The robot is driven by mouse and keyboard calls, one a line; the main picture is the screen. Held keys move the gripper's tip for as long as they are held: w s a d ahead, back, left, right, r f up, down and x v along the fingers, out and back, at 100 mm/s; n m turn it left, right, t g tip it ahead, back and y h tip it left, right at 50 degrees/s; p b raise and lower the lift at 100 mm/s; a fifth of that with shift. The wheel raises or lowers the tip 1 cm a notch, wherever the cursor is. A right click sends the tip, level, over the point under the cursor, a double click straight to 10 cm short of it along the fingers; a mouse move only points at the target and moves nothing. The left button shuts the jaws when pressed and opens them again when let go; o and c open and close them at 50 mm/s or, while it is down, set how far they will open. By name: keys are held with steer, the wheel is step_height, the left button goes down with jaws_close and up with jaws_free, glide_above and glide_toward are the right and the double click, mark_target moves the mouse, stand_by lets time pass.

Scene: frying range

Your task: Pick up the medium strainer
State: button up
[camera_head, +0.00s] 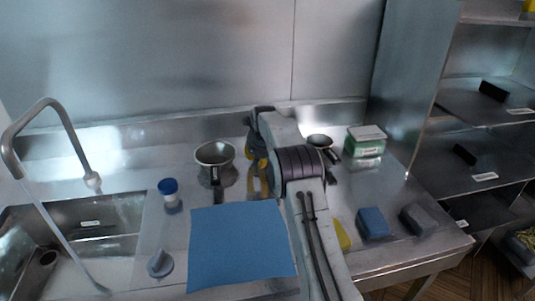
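Two metal strainer-like bowls stand on the steel counter. The larger bowl (215,154) is left of my arm, with a handle pointing toward me. The smaller bowl (319,141) is right of my arm, with a dark handle, and my arm partly covers the area around it. I cannot tell which one is the medium strainer. My gripper (257,165) hangs at the far end of my arm, over the counter and just right of the larger bowl, apparently apart from it. The fingertips are mostly hidden and blend with reflections, so their opening does not show.
A blue mat (240,245) lies in front. A blue-capped cup (170,193) and a grey knob-like object (159,263) stand left of it, beside the sink (105,215). Right of my arm are a green box (366,143), a blue block (372,223), a grey block (417,219) and a yellow item (342,235).

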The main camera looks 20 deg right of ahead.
jaws_close()
steer(key=shift+r, duration=0.1)
stand_by(0.7)
